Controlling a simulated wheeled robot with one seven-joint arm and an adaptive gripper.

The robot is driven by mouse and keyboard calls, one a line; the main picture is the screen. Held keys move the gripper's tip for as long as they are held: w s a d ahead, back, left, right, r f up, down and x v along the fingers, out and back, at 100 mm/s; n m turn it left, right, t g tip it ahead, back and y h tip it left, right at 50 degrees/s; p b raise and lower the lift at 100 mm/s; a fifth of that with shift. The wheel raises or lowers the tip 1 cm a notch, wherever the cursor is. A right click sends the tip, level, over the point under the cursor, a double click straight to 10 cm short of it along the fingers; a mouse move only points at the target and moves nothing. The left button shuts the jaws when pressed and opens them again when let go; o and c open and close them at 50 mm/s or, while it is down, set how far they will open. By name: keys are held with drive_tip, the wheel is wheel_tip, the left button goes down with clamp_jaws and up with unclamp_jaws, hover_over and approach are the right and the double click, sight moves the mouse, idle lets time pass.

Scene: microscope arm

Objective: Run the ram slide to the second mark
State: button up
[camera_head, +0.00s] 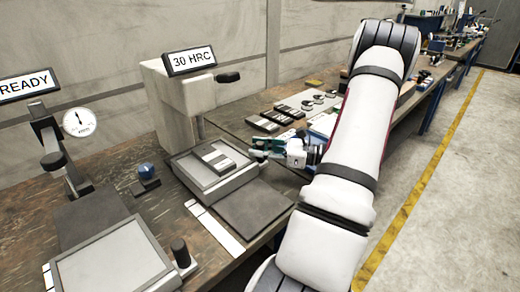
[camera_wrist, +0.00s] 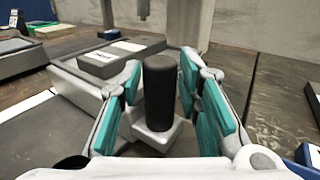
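The slide (camera_head: 232,180) is a grey tray under the white press column marked 30 HRC, with pale blocks (camera_head: 217,157) on it. It also shows in the wrist view (camera_wrist: 75,72). Its black upright knob (camera_wrist: 160,92) stands on a light bracket (camera_wrist: 155,137). My gripper (camera_head: 264,148) is at the tray's right end in the head view. In the wrist view its teal fingers (camera_wrist: 162,78) stand on either side of the knob, apart, with a visible gap at the right. The knob is hidden in the head view. A white strip (camera_head: 215,228) lies along the slide's near side; its marks are unreadable.
The white press column (camera_head: 172,100) rises behind the slide. At left, a second tray (camera_head: 115,262) has its own black knob (camera_head: 180,252), near a dial gauge (camera_head: 79,122) and a blue ball (camera_head: 146,170). Blocks and small parts (camera_head: 283,115) lie farther back on the bench.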

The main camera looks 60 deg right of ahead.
clamp_jaws()
drive_tip(key=w, duration=0.2)
drive_tip(key=w+d, duration=0.1)
drive_tip(key=w, duration=0.1)
drive_tip(key=shift+w+d, duration=0.1)
drive_tip(key=shift+w, duration=0.25)
drive_tip(key=o, duration=0.5)
unclamp_jaws()
drive_tip(key=shift+w, duration=0.1)
drive_tip(key=shift+o, duration=0.3)
drive_tip(key=v, duration=1.2)
